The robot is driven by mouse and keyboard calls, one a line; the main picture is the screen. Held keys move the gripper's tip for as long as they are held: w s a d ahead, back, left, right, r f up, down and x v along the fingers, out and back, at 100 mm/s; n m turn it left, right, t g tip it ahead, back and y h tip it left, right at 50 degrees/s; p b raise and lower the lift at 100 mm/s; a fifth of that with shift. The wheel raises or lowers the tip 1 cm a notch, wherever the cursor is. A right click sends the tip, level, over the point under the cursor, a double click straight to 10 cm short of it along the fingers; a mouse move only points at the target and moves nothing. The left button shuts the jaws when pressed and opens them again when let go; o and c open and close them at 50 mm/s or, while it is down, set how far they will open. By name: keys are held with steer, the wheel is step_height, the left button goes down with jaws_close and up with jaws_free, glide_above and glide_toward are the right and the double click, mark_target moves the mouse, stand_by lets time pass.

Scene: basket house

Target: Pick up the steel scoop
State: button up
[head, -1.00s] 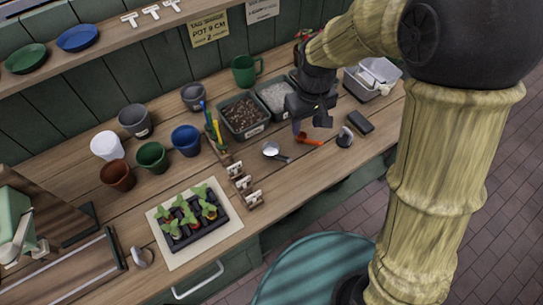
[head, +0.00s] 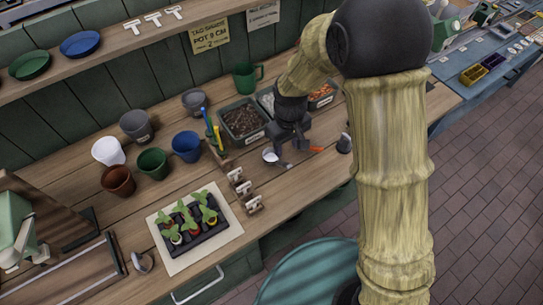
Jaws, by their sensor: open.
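A small steel scoop (head: 270,155) with a shiny pale bowl lies on the wooden bench, right of the row of small white tags. Its dark handle points right and toward the front edge; part of it is close to or behind my gripper. My gripper (head: 298,148) is open and empty, pointing down just right of the scoop's bowl. I cannot tell whether a finger touches the handle. An orange-handled tool (head: 316,149) lies just right of my gripper, partly hidden by it.
Dark bins of soil (head: 245,135) and pale grit stand behind. A grey metal piece (head: 344,144) stands to the right. A seedling tray (head: 213,239) lies on a pale mat at front left, with several pots (head: 152,162) behind it. My arm hides the bench's right part.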

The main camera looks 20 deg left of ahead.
mark_target(284, 164)
steer(key=shift+f+p, duration=0.45)
steer(key=shift+f, duration=2.3)
steer(key=shift+f, duration=0.1)
steer(key=shift+s+a+f+p, duration=0.1)
steer(key=shift+f+p, duration=0.5)
steer(key=shift+f, duration=0.65)
steer(key=shift+s+a+f+p, duration=0.1)
steer(key=shift+f+p, duration=0.45)
steer(key=shift+f, duration=0.7)
steer(key=shift+c, duration=0.4)
jaws_close()
